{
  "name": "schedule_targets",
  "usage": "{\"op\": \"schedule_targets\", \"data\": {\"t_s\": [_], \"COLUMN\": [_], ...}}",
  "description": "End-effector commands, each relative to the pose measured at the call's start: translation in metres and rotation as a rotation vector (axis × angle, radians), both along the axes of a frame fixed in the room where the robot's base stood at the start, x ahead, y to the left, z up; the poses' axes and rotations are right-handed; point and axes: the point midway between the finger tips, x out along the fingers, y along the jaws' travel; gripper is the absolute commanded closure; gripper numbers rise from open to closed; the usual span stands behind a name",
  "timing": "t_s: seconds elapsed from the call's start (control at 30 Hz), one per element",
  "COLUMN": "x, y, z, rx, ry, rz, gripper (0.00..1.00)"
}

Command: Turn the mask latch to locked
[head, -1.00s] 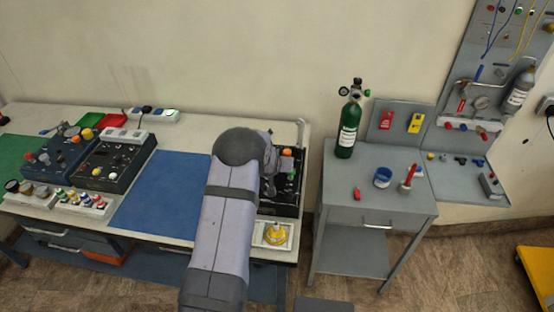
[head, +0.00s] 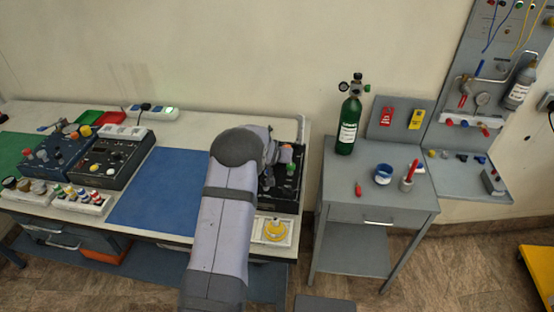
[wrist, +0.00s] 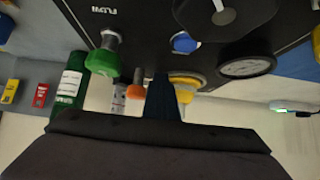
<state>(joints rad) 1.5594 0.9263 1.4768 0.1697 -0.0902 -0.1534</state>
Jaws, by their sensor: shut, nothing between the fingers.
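The black oxygen trainer panel (head: 292,192) stands at the right end of the bench, partly hidden by my arm. In the wrist view the panel (wrist: 85,12) carries a green knob (wrist: 103,62), an orange-tipped part (wrist: 136,91), a blue button (wrist: 184,43), a yellow round part (wrist: 188,80) and a gauge (wrist: 246,66). I cannot tell for sure which part is the mask latch or how it is turned. My gripper (wrist: 162,84) shows as narrow dark shut fingers in front of the panel, between the orange and yellow parts. Contact cannot be seen. My arm hides it in the head view.
A yellow curved piece on a white base (head: 275,231) sits at the bench's front right. A blue mat (head: 155,190) lies left of my arm. A green cylinder (head: 348,125) stands on the grey cabinet (head: 340,185) to the right, across a gap.

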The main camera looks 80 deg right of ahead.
Motion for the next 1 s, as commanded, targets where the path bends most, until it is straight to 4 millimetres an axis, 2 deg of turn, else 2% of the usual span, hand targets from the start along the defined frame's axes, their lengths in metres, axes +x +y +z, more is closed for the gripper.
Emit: {"op": "schedule_targets", "data": {"t_s": [0.03, 0.3, 0.53, 1.0], "x": [0.006, 0.007, 0.006, 0.000], "y": [-0.004, -0.006, 0.000, 0.045], "z": [0.005, 0.007, 0.014, 0.046], "rx": [-0.016, -0.023, -0.026, -0.012], "ry": [0.001, 0.002, 0.002, -0.001], "rz": [0.008, 0.011, 0.011, 0.003], "gripper": [1.00, 1.00, 1.00, 1.00]}}
